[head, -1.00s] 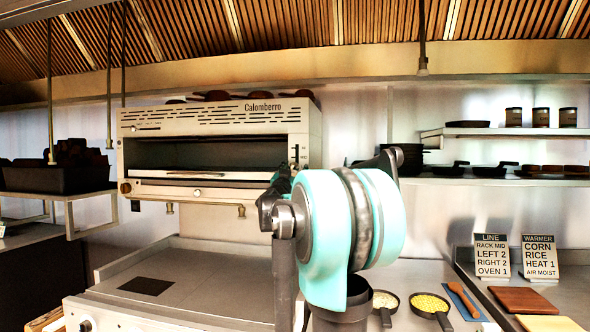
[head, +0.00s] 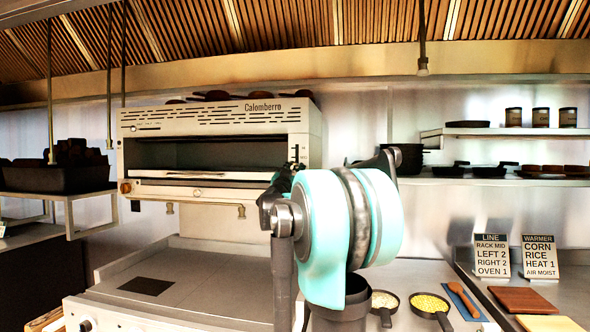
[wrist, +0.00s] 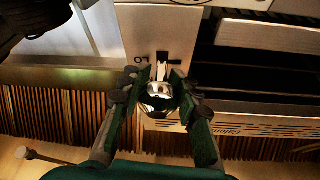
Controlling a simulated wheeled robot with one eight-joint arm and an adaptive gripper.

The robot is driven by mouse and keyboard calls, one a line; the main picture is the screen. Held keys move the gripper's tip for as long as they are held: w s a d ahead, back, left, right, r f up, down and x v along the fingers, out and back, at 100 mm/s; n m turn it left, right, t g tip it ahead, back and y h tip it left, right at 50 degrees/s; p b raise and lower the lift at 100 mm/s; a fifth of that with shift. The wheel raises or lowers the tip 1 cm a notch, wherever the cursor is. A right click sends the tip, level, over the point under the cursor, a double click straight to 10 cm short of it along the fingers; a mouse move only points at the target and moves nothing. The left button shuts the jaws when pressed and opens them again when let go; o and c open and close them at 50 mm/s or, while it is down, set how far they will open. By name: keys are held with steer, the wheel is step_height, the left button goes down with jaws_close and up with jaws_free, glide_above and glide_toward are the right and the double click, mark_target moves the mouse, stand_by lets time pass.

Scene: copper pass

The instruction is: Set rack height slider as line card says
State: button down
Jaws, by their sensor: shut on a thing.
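The grey oven (head: 215,117) labelled Calomberro hangs on the back wall. The rack height slider (wrist: 160,74) is on its end panel, with a dark slot and a bright, shiny knob in the wrist view. My gripper (wrist: 160,100) is shut on this knob, one finger on each side. In the head view my arm hides the knob, and only the top of the slot (head: 297,151) shows. The line card (head: 491,256) stands upright at the right and reads RACK MID, LEFT 2, RIGHT 2, OVEN 1.
A WARMER card (head: 540,257) stands beside the line card. Two small pans, one with yellow food (head: 430,304), and a wooden spoon (head: 462,298) lie on the right counter. A dark bin (head: 62,179) is at the left. The counter below the oven is mostly clear.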

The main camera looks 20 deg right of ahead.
mark_target(298, 154)
stand_by(0.4)
steer(key=shift+r, duration=1.8)
steer(key=c, duration=1.1)
jaws_free()
steer(key=shift+o, duration=0.2)
steer(key=shift+f, duration=0.1)
steer(key=v, duration=1.2)
